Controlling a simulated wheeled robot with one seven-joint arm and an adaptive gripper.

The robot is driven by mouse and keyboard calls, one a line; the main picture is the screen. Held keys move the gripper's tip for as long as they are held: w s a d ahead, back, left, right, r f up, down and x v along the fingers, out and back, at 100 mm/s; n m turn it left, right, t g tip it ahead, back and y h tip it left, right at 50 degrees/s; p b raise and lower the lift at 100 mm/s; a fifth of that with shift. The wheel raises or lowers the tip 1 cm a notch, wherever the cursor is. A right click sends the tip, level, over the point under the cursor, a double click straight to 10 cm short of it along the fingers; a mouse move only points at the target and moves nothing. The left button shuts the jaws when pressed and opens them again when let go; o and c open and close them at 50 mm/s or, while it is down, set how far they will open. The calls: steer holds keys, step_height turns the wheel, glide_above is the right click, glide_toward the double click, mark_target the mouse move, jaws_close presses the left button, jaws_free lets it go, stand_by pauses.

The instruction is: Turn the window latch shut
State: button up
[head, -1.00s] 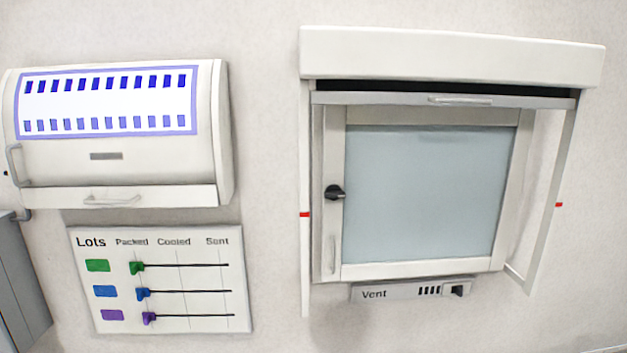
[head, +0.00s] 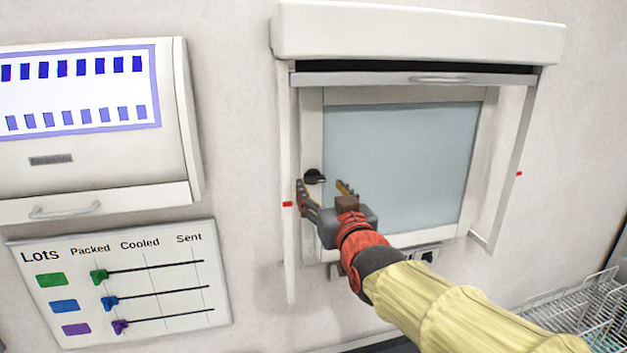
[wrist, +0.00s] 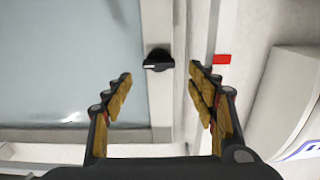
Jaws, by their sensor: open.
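The black window latch (head: 314,177) is a small knob on the left side of the white window frame (head: 311,130), beside the pale glass pane (head: 400,150). In the wrist view the latch (wrist: 158,61) lies ahead of and between the fingertips, its bar running across the frame. My gripper (head: 324,188) is open and empty, close to the latch, with its fingers spread to either side. In the wrist view my gripper (wrist: 160,75) shows a wide gap around the latch; I see no touch. The window panel looks closed in its frame.
A raised shutter (head: 420,78) hangs above the pane. Red marks (head: 287,204) sit on the side rails. A Lots board (head: 120,285) with sliders and a white cabinet (head: 95,150) are at the left. A wire rack (head: 580,315) stands at lower right.

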mark_target(316, 180)
steer(key=shift+x, duration=2.75)
steer(key=shift+d, duration=0.1)
steer(key=shift+c, duration=1.1)
steer(key=c, duration=1)
steer(key=shift+o, duration=0.2)
